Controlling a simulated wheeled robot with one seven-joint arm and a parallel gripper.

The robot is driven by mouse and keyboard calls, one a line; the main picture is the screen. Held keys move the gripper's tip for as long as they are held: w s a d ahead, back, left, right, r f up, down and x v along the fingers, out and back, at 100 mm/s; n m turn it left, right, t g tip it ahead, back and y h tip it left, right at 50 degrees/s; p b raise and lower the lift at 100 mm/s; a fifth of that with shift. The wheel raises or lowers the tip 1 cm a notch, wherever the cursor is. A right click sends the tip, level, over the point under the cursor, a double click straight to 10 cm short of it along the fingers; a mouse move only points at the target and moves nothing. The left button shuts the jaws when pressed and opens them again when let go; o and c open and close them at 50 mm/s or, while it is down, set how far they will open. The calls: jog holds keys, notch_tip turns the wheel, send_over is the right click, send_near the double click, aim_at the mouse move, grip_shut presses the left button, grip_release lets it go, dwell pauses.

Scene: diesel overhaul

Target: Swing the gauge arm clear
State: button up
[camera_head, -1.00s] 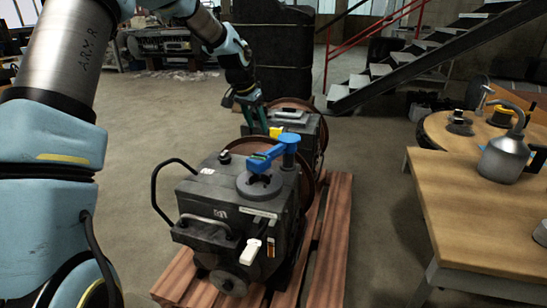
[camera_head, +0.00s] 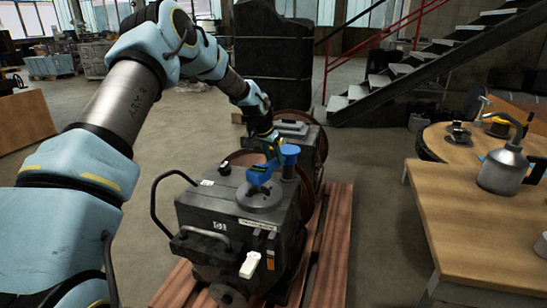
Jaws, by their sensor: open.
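The blue gauge arm (camera_head: 260,174) sits on top of the dark grey engine block (camera_head: 205,207). Its round blue post (camera_head: 289,158) stands at the back right of the block's top. The arm reaches from the post towards the left, over or beside the round opening (camera_head: 260,196) in the top. My gripper (camera_head: 273,153) is open. It points down just behind the gauge arm and left of the post, and partly overlaps them in the picture. I cannot tell whether the fingers touch the arm.
The engine rests on a reddish wooden pallet (camera_head: 330,250), with a second block (camera_head: 300,130) behind it. A black bent handle (camera_head: 158,195) rises at its left. A wooden table (camera_head: 480,215) with a metal can (camera_head: 503,170) stands at right. Floor between is clear.

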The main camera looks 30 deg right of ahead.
grip_shut()
dwell(0.5)
dwell(1.0)
